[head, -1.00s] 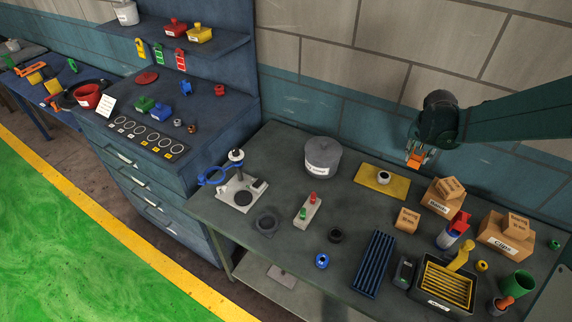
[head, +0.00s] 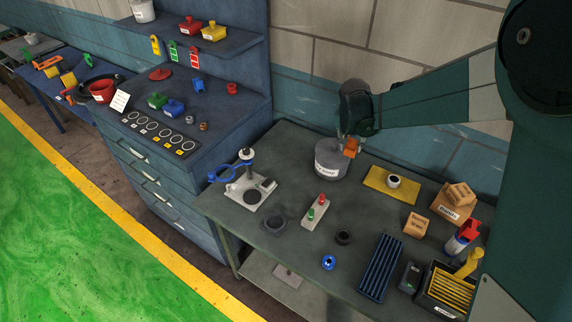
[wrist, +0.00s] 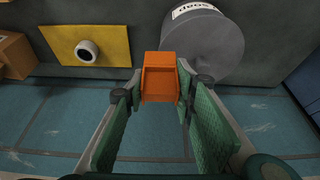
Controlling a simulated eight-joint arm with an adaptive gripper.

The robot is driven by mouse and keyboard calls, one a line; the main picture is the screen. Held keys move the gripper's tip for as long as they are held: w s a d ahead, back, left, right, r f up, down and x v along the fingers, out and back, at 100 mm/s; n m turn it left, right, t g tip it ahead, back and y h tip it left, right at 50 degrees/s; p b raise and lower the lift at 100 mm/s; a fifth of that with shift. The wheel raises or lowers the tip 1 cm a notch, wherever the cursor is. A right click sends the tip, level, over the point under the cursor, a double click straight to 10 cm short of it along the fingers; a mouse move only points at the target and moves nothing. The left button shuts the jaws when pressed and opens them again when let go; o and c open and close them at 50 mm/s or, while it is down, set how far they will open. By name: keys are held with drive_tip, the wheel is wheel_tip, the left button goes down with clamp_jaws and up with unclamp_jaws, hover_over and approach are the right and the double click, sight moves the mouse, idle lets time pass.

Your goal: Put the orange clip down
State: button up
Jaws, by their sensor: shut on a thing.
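The orange clip (head: 351,148) is held at the tip of my gripper (head: 347,140), above the back of the grey workbench (head: 260,223). In the wrist view the orange clip (wrist: 160,77) sits between the two green-padded fingers of my gripper (wrist: 158,95). It looks like a small orange block with a recessed face. In the head view it appears in front of the right side of the grey lidded soap pot (head: 326,165). I cannot tell its exact height above the bench.
A yellow plate (head: 377,184) with a white ring (head: 394,181) lies right of the pot. Cardboard boxes (head: 452,202), a blue slotted rack (head: 381,267) and a black bin (head: 438,298) stand farther right. A red-and-green button box (head: 315,211) stands in front. Bare bench shows around these.

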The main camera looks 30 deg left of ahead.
drive_tip(key=shift+n, duration=0.3)
drive_tip(key=s+a, duration=0.1)
drive_tip(key=a, duration=0.2)
drive_tip(key=s+a, duration=0.2)
drive_tip(key=a, duration=0.2)
drive_tip(key=s+a, duration=0.1)
drive_tip(key=a, duration=0.2)
drive_tip(key=shift+s+a+f, duration=0.25)
drive_tip(key=shift+s+a, duration=0.05)
drive_tip(key=shift+a, duration=0.1)
drive_tip(key=s+a+f+m+b, duration=0.1)
drive_tip(key=s+a+f+b, duration=0.1)
drive_tip(key=a, duration=1.2)
drive_tip(key=shift+a+f+b, duration=0.3)
drive_tip(key=shift+f, duration=0.3)
drive_tip(key=shift+f, duration=0.15)
drive_tip(key=shift+f, duration=3)
drive_tip(key=shift+f, duration=1.9)
drive_tip(key=shift+f+b, duration=0.2)
drive_tip(key=shift+b, duration=0.15)
drive_tip(key=o, duration=0.8)
drive_tip(key=shift+r, duration=0.1)
